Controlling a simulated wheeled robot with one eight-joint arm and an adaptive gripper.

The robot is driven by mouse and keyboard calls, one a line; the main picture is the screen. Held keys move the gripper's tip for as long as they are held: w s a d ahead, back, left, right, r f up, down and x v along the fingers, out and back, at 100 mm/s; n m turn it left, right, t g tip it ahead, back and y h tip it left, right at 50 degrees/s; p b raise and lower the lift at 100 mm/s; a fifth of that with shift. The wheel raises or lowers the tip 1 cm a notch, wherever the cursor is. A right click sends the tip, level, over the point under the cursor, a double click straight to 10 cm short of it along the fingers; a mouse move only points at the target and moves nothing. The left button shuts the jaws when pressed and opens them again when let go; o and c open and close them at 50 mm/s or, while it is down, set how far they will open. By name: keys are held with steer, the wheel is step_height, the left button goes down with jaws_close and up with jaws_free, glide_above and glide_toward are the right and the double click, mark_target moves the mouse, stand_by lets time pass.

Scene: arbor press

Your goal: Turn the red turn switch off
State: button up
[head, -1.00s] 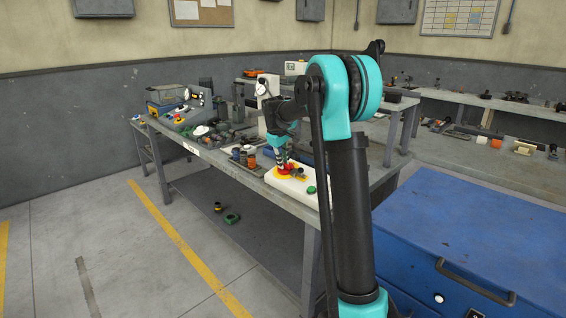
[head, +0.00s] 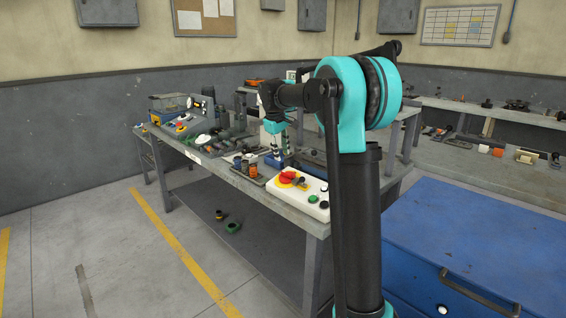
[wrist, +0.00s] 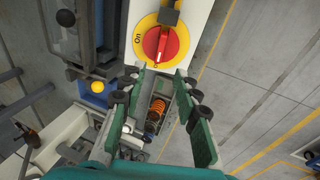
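The red turn switch (head: 287,177) sits on a yellow round plate on a white box (head: 312,207) at the near end of the workbench. In the wrist view the red knob (wrist: 160,46) lies just beyond my fingertips, with its grip ridge running roughly up and down the picture. The word "On" shows on the plate to its left. A dark block (wrist: 170,14) covers the far edge of the plate, so any marking there is hidden. My gripper (wrist: 161,78) is open and empty, with green finger pads apart. In the head view my gripper (head: 281,152) is above the switch, not touching it.
Other bench equipment (head: 180,115) is farther left. A blue cabinet (head: 480,240) stands at right. Floor in front of the bench is mostly clear.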

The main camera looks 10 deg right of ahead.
steer(key=shift+v, duration=1.1)
steer(key=s+d+f+m, duration=0.2)
steer(key=s+f, duration=0.6)
steer(key=s, duration=0.5)
steer(key=s+d+f+m+t+y, duration=0.1)
steer(key=s+d+f+m, duration=0.1)
steer(key=s+f, duration=0.7)
steer(key=s+d+f+m+y, duration=0.1)
steer(key=s+f, duration=0.7)
steer(key=s, duration=0.9)
steer(key=d+m, duration=0.1)
steer(key=m, duration=0.1)
steer(key=shift+f+m, duration=0.3)
steer(key=shift+f, duration=0.1)
steer(key=shift+d, duration=0.1)
